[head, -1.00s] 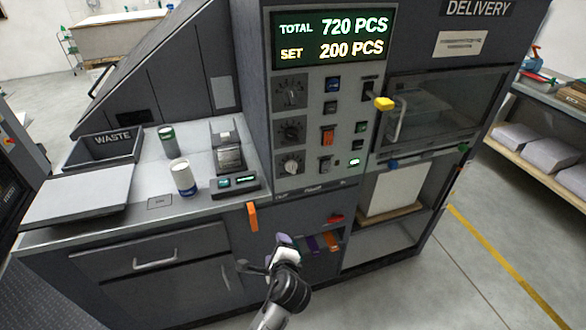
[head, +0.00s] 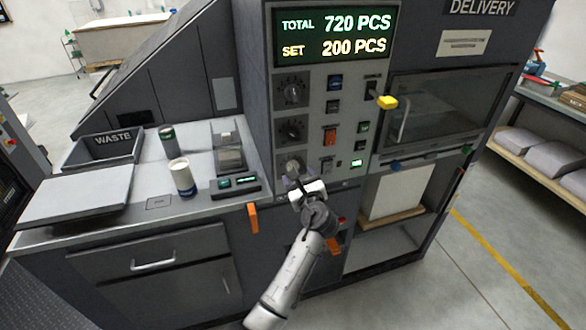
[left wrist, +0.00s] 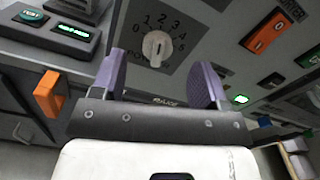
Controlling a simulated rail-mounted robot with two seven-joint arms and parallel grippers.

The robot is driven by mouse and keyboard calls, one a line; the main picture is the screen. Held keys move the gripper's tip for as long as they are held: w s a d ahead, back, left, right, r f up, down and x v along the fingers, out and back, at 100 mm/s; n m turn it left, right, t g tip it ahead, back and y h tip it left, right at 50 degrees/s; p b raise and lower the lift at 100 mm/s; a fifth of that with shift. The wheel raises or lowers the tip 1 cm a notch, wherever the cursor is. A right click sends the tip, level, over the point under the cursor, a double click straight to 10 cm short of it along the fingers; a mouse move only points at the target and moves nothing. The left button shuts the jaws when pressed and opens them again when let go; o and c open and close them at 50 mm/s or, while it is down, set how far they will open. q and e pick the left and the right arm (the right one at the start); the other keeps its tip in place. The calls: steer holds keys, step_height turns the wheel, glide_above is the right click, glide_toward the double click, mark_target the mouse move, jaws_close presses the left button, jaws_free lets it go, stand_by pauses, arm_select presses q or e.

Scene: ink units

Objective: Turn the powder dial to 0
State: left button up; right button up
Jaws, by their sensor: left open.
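The powder dial (left wrist: 157,45) is a light round knob with a raised ridge, ringed by numbers, and its partly hidden label begins with "PO". In the head view the same dial (head: 293,163) is the lowest of three knobs in a column on the panel. I cannot tell for sure which number its ridge points to. My left gripper (head: 297,181) is just below and in front of the dial. In the left wrist view its two purple fingers (left wrist: 163,82) are spread apart, with the dial beyond the gap, not touched. My right gripper is not in view.
Two dark knobs (head: 291,130) sit above the dial. An orange rocker switch (head: 330,138) and several small buttons are to its right. An orange handle (head: 253,218) sticks out at the counter's front edge. A yellow-knobbed lever (head: 387,102) juts out at the right.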

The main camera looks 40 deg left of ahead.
mark_target(293, 165)
arm_select(q)
steer(key=shift+b+x, duration=0.45)
steer(key=shift+x, duration=2.35)
steer(key=shift+c, duration=0.6)
steer(key=c, duration=0.8)
